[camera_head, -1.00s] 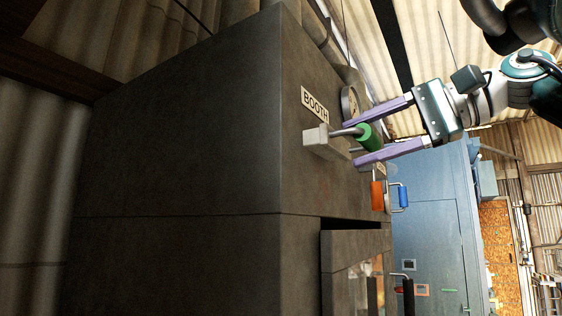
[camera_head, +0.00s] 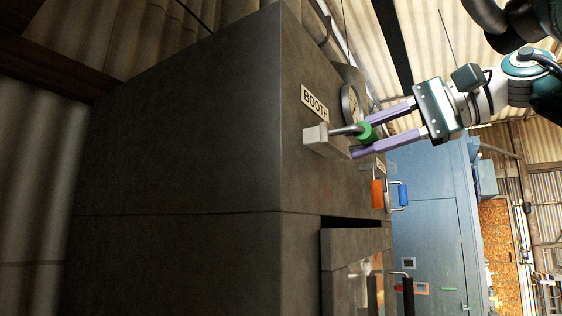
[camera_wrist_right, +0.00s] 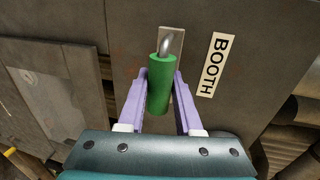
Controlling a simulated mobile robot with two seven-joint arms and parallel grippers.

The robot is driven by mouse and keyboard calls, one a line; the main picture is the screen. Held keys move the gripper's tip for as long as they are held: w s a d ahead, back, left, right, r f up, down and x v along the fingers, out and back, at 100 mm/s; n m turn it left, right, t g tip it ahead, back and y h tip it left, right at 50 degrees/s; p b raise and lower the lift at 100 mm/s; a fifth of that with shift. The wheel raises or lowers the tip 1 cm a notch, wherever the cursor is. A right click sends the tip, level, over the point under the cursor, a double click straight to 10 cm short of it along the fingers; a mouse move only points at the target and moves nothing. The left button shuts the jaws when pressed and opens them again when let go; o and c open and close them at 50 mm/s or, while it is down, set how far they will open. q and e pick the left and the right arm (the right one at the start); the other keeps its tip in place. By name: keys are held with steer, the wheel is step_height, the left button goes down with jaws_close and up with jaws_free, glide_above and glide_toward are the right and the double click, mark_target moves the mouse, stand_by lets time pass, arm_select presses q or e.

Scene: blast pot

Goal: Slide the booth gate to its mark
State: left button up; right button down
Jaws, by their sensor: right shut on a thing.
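The booth gate's green handle (camera_head: 367,131) sticks out on a metal rod from a pale grey block (camera_head: 316,139) on the dark cabinet, beside the BOOTH label (camera_head: 315,102). My right gripper (camera_head: 366,135) is shut on this handle, with one purple finger on each side. In the right wrist view, the green handle (camera_wrist_right: 160,88) lies between both fingers, and its bent metal end meets a grey plate (camera_wrist_right: 172,42) next to the label. Part of the handle is hidden by the fingers. The mark cannot be made out. My left gripper is not in view.
A round gauge (camera_head: 350,103) sits close behind the label. An orange handle (camera_head: 377,194) and a blue handle (camera_head: 403,194) are below the gripper. A large blue cabinet (camera_head: 425,230) stands farther back. The dark cabinet (camera_head: 200,130) fills the left side.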

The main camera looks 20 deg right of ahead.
steer(key=shift+s, duration=0.1)
steer(key=shift+f+b+v, duration=0.2)
steer(key=shift+b+v, duration=0.25)
steer(key=shift+v, duration=0.65)
steer(key=shift+f+b+v, duration=0.2)
steer(key=shift+b+v, duration=0.25)
steer(key=shift+v, duration=0.65)
steer(key=c, duration=0.5)
jaws_free()
steer(key=shift+c, duration=0.4)
steer(key=shift+d, duration=0.15)
